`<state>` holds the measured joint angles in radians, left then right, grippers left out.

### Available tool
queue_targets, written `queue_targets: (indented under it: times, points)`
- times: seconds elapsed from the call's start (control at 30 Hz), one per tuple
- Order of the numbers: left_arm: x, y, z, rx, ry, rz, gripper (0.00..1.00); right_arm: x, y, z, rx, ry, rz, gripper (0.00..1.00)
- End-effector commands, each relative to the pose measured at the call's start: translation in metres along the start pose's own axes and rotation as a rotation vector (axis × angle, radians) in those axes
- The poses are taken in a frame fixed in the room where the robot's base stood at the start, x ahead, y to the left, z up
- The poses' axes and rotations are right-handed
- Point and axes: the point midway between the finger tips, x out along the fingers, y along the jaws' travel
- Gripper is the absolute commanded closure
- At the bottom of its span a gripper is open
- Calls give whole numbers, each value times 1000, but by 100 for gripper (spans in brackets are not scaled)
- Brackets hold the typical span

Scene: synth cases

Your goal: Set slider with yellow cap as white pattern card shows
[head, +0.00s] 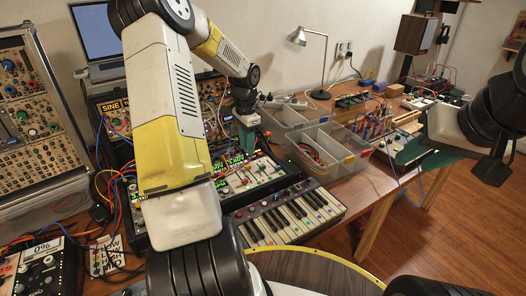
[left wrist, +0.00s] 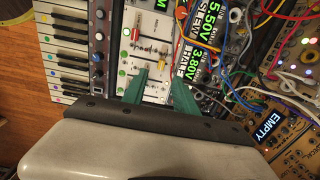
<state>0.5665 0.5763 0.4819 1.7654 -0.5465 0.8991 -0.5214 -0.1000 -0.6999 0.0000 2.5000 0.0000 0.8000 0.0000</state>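My left gripper (head: 249,141) has green fingers and points down over the slider panel (head: 250,180) behind the keyboard. In the left wrist view its two green fingertips (left wrist: 160,76) are apart over the white slider panel (left wrist: 128,61), with no held object visible between them. A slider with a red and white cap (left wrist: 135,34) shows there.
The keyboard (head: 290,217) lies in front of the panel. Clear plastic bins (head: 335,160) stand to its right. Patch cables (left wrist: 245,60) and tall modules crowd the left. A desk lamp (head: 322,70) and a laptop (head: 100,35) stand behind.

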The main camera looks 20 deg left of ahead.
Motion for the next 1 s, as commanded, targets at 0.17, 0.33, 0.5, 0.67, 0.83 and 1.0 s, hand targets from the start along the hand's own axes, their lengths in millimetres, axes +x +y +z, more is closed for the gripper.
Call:
queue_targets:
  times: [0.17, 0.33, 0.5, 0.67, 0.83, 1.0]
  points:
    - [16, -4, 0, 11, 0, 10, 65, 0, 0, 0, 0, 0, 0, 64]
    - [42, -4, 0, 10, 0, 11, 65, 0, 0, 0, 0, 0, 0, 64]
    - [68, -3, 0, 10, 0, 11, 65, 0, 0, 0, 0, 0, 0, 64]
    - [83, -3, 0, 9, 1, 9, 65, 0, 0, 0, 0, 0, 0, 64]
    - [86, -4, 0, 9, 1, 8, 65, 0, 0, 0, 0, 0, 0, 64]
    - [86, -4, 0, 9, 1, 8, 69, 0, 0, 0, 0, 0, 0, 64]
